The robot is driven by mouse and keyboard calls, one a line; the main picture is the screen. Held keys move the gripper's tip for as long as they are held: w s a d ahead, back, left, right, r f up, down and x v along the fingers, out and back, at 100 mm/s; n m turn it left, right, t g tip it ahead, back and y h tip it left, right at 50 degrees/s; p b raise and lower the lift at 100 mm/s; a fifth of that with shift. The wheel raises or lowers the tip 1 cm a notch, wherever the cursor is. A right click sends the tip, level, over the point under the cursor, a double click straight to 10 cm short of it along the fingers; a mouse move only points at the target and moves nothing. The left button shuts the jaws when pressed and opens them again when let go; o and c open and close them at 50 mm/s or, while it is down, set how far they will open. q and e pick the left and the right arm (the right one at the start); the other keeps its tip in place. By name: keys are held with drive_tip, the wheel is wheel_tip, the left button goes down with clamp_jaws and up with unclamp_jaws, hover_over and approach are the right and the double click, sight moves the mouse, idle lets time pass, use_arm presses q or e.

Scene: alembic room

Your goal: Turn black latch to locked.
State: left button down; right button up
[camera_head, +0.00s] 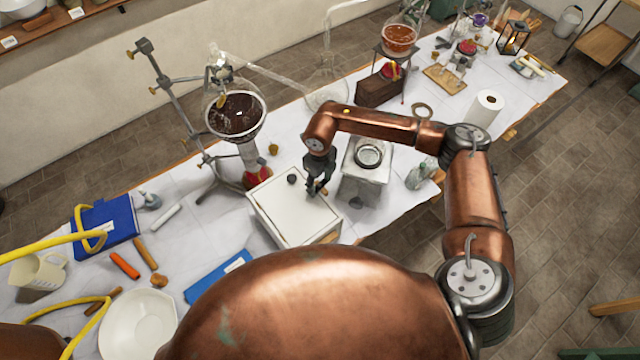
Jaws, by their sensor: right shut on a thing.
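A white box (290,213) with a flat lid stands on the table's near side, in the middle of the view. A small black round knob (291,179) sits on its lid near the far edge. My right gripper (316,190) reaches down to the lid's far right edge, just right of the knob. It is shut on what appears to be the black latch, which the dark fingers mostly hide. I cannot tell how the latch is turned. My left gripper is out of view.
A grey block with a round glass-like top (368,155) stands close right of my right gripper. A round flask with dark liquid (235,112) on a metal stand is behind the box. A blue folder (217,277) and a white bowl (138,325) lie to the left.

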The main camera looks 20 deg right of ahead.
sight(320, 185)
drive_tip(key=shift+m+b, duration=0.4)
drive_tip(key=shift+m, duration=0.7)
drive_tip(key=shift+w+r, duration=0.1)
drive_tip(key=o, duration=1.2)
drive_tip(key=shift+c, duration=0.2)
wheel_tip(320, 185, up, 12)
